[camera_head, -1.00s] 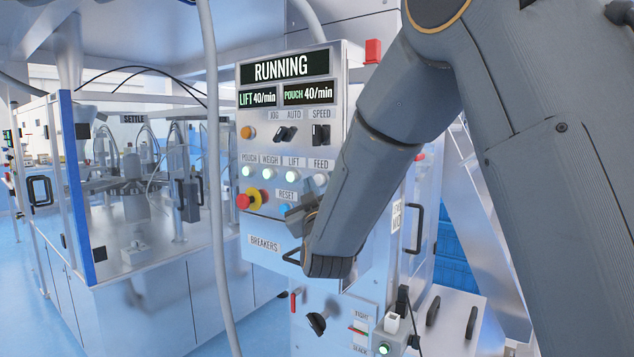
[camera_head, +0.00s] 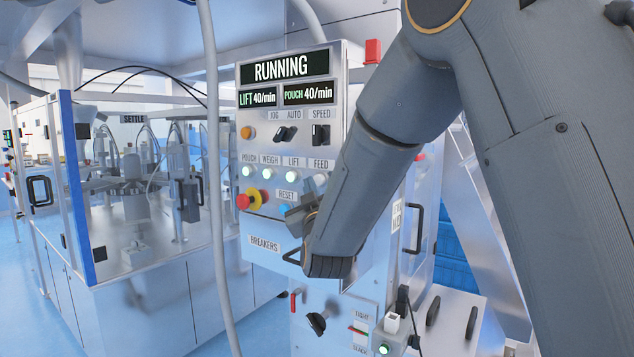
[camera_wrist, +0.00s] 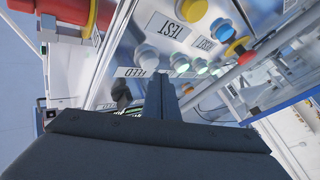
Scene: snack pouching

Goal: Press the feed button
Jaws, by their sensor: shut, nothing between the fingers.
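The feed button (camera_wrist: 147,54) is a round grey-blue, unlit button beside its FEED label (camera_wrist: 133,72) in the wrist view. In the head view my gripper (camera_head: 297,214) is low on the panel, mostly behind my forearm. The control panel (camera_head: 262,215) reads RUNNING, with LIFT and POUCH at 40/min.
Lit pouch (camera_head: 247,171), weigh (camera_head: 268,173) and lift (camera_head: 291,176) buttons share the row. A grey hose (camera_head: 218,200) hangs left of the panel.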

